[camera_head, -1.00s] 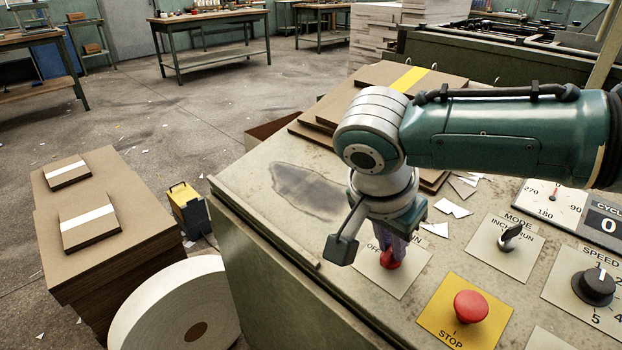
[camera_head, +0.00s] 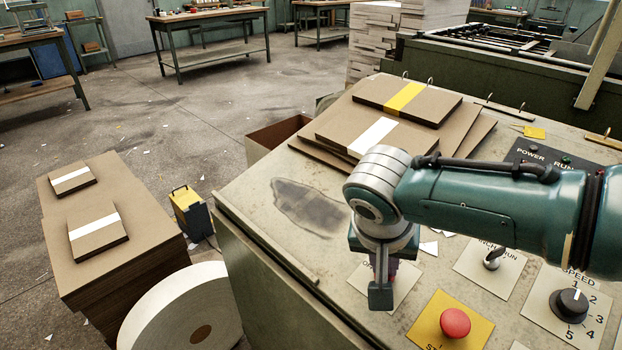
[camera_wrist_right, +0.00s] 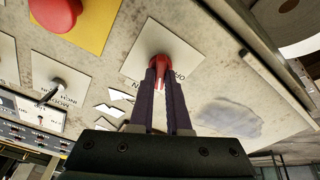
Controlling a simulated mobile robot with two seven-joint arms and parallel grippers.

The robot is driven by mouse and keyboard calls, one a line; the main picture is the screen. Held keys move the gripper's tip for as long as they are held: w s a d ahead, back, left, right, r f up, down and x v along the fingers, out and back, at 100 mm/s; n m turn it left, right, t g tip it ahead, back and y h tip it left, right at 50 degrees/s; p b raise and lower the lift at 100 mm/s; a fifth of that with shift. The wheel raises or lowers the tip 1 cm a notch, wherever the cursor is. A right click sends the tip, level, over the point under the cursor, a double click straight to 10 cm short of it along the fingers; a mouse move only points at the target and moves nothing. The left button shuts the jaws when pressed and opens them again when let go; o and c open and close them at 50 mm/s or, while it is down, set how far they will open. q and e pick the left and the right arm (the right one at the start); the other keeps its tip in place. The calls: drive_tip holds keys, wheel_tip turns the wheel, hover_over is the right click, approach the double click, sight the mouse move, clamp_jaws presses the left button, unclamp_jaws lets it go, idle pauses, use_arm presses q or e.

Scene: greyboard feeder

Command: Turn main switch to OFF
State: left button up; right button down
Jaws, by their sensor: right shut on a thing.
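The main switch is a red knob (camera_wrist_right: 160,66) on a pale label plate, seen in the right wrist view. My right gripper (camera_wrist_right: 163,82) is shut on this knob, its two dark fingers on either side of it. In the head view my right gripper (camera_head: 382,272) points down over the switch's plate (camera_head: 362,280), where part of "OFF" shows. The fingers cover part of the lettering in the wrist view, so I cannot tell exactly which mark the knob points to. My left gripper is not in view.
A red stop button (camera_head: 455,322) on a yellow plate sits close to the switch. The mode switch (camera_head: 494,258) and speed knob (camera_head: 569,302) lie to the right. Stacked greyboards (camera_head: 405,103) lie behind my arm. The panel's left side is clear.

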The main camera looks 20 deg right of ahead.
drive_tip(key=n+p, duration=0.1)
drive_tip(key=n, duration=0.2)
drive_tip(key=shift+n, duration=0.4)
drive_tip(key=n+p, duration=0.1)
drive_tip(key=n, duration=0.1)
drive_tip(key=shift+n+y, duration=0.4)
drive_tip(key=n, duration=0.3)
drive_tip(key=shift+n+y+p, duration=0.3)
drive_tip(key=shift+n+y, duration=0.1)
drive_tip(key=shift+n, duration=1.2)
drive_tip(key=c, duration=0.9)
unclamp_jaws()
